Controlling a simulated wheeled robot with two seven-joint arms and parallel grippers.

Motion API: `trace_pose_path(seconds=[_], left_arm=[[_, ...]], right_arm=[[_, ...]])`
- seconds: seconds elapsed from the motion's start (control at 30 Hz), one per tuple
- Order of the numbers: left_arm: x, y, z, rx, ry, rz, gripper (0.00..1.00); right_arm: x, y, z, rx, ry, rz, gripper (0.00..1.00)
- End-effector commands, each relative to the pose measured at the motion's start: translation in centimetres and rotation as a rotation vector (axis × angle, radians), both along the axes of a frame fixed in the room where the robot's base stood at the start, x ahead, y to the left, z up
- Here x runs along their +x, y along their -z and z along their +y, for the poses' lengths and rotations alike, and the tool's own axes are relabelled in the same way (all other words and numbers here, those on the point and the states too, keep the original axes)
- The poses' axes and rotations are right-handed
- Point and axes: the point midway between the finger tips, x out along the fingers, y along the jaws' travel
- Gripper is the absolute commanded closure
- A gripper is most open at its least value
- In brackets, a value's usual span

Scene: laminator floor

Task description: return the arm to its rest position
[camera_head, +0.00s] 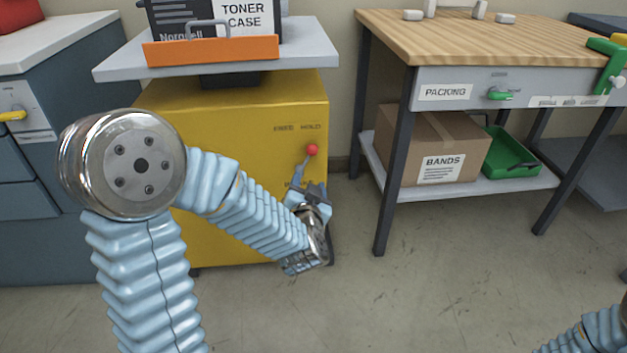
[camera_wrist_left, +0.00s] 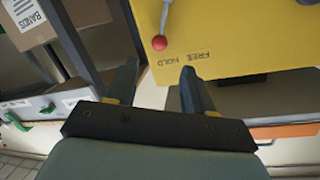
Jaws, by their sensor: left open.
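My left arm comes in from the left in the head view, its blue-sleeved forearm reaching across the front of the yellow cabinet (camera_head: 240,125). My left gripper (camera_head: 311,190) is open just below a lever with a red knob (camera_head: 312,150) on that cabinet. In the left wrist view the two fingers (camera_wrist_left: 157,82) stand apart with nothing between them. The red knob (camera_wrist_left: 159,43) shows beyond the fingertips, near the words FREE and HOLD. Of my right arm only a blue sleeve (camera_head: 590,335) shows at the bottom right corner; its gripper is out of view.
A grey top (camera_head: 310,55) on the cabinet bears an orange tray (camera_head: 212,50) and a toner case (camera_head: 240,15). A packing table (camera_head: 490,45) stands right, with a bands box (camera_head: 430,145) and green tray (camera_head: 510,155) on its shelf. Blue-grey drawers (camera_head: 35,190) stand left. Front floor is open.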

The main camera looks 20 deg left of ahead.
Motion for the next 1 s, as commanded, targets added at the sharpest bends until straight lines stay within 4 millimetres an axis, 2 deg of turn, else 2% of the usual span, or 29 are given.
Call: trace_pose_path(seconds=[0.17,0.27,0.37,0.47,0.5,0.57,0.6,0.7,0.83,0.9,1.0], left_arm=[[0.0,0.1,0.0,-0.002,0.001,0.002,0.47],[0.3,1.5,-0.7,-0.034,0.029,0.038,0.47],[0.4,5.7,-2.6,-0.137,0.099,0.147,0.47],[-1.0,12.5,-5.5,-0.317,0.176,0.339,0.47],[-2.2,15.4,-6.7,-0.401,0.195,0.432,0.47],[-4.7,19.4,-8.5,-0.526,0.207,0.575,0.47],[-6.7,21.7,-9.7,-0.605,0.207,0.67,0.47],[-12.0,26.1,-12.1,-0.776,0.176,0.89,0.47],[-17.5,28.9,-14.2,-0.921,0.118,1.098,0.47],[-19.4,29.6,-14.8,-0.962,0.094,1.166,0.47],[-20.6,30.0,-15.2,-0.989,0.077,1.21,0.47]], right_arm=[[0.0,0.0,0.0,0.0,0.0,0.0,0.45],[0.0,-0.4,0.0,0.0,-0.001,0.001,0.45],[-0.1,-1.4,0.2,0.002,-0.003,0.001,0.45],[-0.2,-2.7,0.4,0.005,-0.007,0.002,0.45],[-0.2,-3.2,0.5,0.006,-0.008,0.002,0.45],[-0.2,-3.9,0.6,0.008,-0.01,0.004,0.45],[-0.3,-4.3,0.7,0.009,-0.012,0.005,0.45],[-0.4,-5.1,0.9,0.012,-0.016,0.006,0.45],[-0.5,-5.8,1.1,0.014,-0.019,0.007,0.45],[-0.5,-5.9,1.1,0.015,-0.02,0.007,0.45],[-0.5,-6.0,1.2,0.015,-0.021,0.007,0.45]])
